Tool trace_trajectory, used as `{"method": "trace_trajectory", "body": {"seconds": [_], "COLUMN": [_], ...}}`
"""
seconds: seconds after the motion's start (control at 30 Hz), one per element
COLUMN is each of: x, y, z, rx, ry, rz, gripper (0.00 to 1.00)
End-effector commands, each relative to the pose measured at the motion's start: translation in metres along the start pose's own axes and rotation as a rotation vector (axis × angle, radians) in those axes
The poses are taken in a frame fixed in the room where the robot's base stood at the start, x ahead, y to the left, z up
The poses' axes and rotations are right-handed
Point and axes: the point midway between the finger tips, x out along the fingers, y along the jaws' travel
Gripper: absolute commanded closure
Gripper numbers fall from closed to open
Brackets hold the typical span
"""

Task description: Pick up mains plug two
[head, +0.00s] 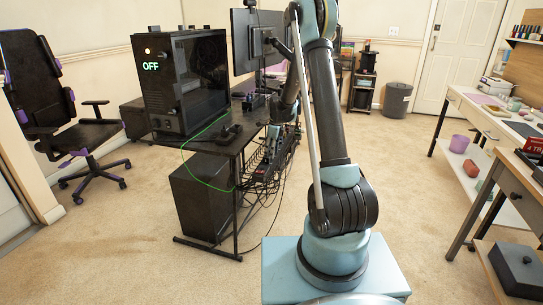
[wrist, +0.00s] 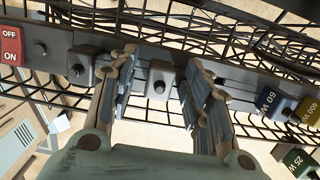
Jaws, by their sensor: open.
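In the wrist view, my gripper (wrist: 160,68) is open, with one finger on each side of a small grey block (wrist: 158,80) on a dark power strip (wrist: 55,42). The block appears to lie between the fingers, but I cannot tell whether they touch it. Another grey block (wrist: 80,68) sits to the left of the left finger. Labelled plugs marked 60 W (wrist: 270,98), 400 W (wrist: 303,110) and 25 W (wrist: 299,160) are to the right. No label shows which one is mains plug two. In the head view, the gripper is too small and crowded to make out.
A red and white OFF/ON switch (wrist: 10,46) is at the strip's left end. Black wire mesh (wrist: 225,40) and cables surround the strip. In the head view, the black desk (head: 222,143) carries a PC case (head: 180,85) and monitor (head: 255,42); cables (head: 262,180) hang below.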

Motion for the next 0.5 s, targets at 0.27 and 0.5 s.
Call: {"method": "trace_trajectory", "body": {"seconds": [0.27,0.5], "x": [-0.0001,-0.0001], "y": [0.0002,0.0000], "z": [0.0000,0.0001], "rx": [0.000,0.000], "ry": [0.000,0.000], "rz": [0.000,0.000], "gripper": [1.00,1.00]}}
